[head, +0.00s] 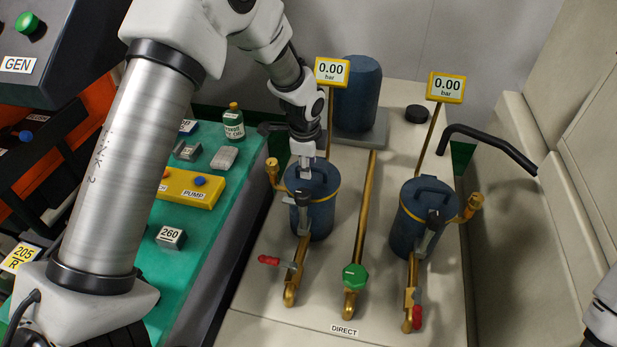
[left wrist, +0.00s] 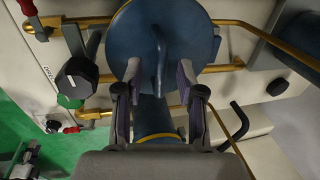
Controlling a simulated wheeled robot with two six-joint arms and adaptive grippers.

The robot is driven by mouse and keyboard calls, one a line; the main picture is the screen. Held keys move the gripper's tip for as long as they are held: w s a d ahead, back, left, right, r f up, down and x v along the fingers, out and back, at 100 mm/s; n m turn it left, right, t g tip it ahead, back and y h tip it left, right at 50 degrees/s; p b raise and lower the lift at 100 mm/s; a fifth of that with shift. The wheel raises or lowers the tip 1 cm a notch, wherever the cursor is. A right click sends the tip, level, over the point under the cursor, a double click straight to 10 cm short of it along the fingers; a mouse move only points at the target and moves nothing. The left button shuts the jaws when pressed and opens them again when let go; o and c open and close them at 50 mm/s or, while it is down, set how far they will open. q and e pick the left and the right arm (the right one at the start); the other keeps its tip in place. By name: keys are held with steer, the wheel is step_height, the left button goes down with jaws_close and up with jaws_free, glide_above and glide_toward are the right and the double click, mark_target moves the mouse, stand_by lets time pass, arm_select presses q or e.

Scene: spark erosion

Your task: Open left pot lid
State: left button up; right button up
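The left pot (head: 318,222) is a dark blue vessel with a brass band, upright on the pale bench. Its lid (head: 322,180) looks closed on top. My left gripper (head: 304,172) is directly above this lid, pointing down, and hides part of it. In the left wrist view the lid (left wrist: 205,40) is a blue disc with a raised bar handle (left wrist: 160,60). The open fingers (left wrist: 159,80) stand on either side of the handle with gaps; I cannot tell their height against it. My right gripper is out of view.
The right pot (head: 411,226) stands to the right, with a black bent bar (head: 490,145) beyond it. A brass pipe with a green valve (head: 355,277) runs between the pots. A gauge (head: 332,71) and a blue cylinder (head: 358,95) rise behind.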

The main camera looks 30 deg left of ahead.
arm_select(q)
steer(key=shift+s+r, duration=0.1)
steer(key=shift+w+f, duration=0.2)
jaws_close()
steer(key=shift+w+a+r+p, duration=0.1)
steer(key=shift+w+r+p, duration=0.15)
steer(key=shift+r+p, duration=0.25)
steer(key=shift+w+a+r+p, duration=0.1)
steer(key=shift+w+r+p, duration=0.1)
steer(key=shift+r+p, duration=0.25)
steer(key=shift+w+r, duration=0.15)
steer(key=shift+w, duration=0.2)
steer(key=shift+p, duration=0.3)
steer(key=shift+w+a+r+p, duration=0.2)
steer(key=shift+w+r+p, duration=0.3)
steer(key=shift+p, duration=0.1)
steer(key=shift+w+a+r+p, duration=0.2)
steer(key=shift+w+p, duration=0.1)
steer(key=shift+w, duration=0.3)
